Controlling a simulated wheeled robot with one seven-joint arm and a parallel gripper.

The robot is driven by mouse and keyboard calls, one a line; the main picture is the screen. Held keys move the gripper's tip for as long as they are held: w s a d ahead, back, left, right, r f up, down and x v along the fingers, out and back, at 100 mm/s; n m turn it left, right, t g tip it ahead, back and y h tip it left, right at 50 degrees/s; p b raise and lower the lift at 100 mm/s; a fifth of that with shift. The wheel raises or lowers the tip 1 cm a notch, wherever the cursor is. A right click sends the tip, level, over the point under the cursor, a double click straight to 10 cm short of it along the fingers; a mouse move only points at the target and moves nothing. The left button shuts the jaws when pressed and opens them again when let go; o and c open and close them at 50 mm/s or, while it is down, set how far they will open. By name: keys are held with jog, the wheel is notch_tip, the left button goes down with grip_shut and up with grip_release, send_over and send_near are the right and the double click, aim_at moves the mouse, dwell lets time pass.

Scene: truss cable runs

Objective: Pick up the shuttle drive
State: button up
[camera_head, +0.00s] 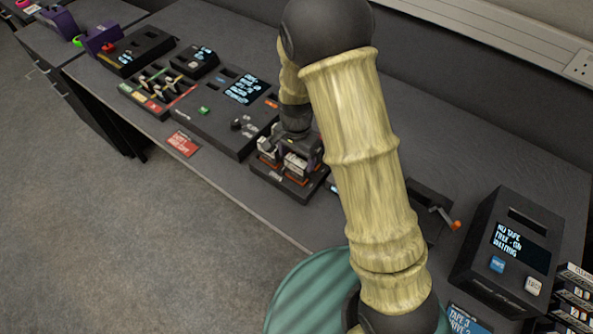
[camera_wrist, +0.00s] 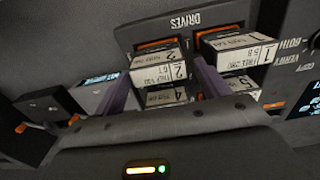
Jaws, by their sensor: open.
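Several labelled drives stand in a dark holder (camera_head: 284,184) marked DRIVES, which also shows in the wrist view (camera_wrist: 197,20). In the wrist view, the drive numbered 2 (camera_wrist: 160,68) is at the back left and the drive numbered 1 (camera_wrist: 240,52) at the back right. A drive numbered 4 (camera_wrist: 165,97) is nearer. I cannot read which one is the shuttle drive. My gripper (camera_wrist: 163,72) is open, its purple fingers on either side of drives 2 and 4. Contact cannot be told. In the head view my gripper (camera_head: 297,136) is over the holder.
A large control panel (camera_head: 222,120) stands left of the holder, with smaller devices beyond it. A screen unit (camera_head: 510,245) reading NO TAPE is at the right, and a crank box (camera_head: 430,205) is behind my arm. A red card (camera_head: 182,143) lies near the table's front edge.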

aim_at(296, 169)
jog(key=shift+f, duration=0.35)
jog(key=shift+s+f+p, duration=0.1)
jog(key=shift+f+p, duration=0.5)
jog(key=shift+f, duration=2.05)
jog(key=c, duration=1)
jog(key=shift+o, duration=0.2)
jog(key=shift+r, duration=0.1)
notch_tip(296, 169, up, 10)
jog(key=shift+b, duration=0.55)
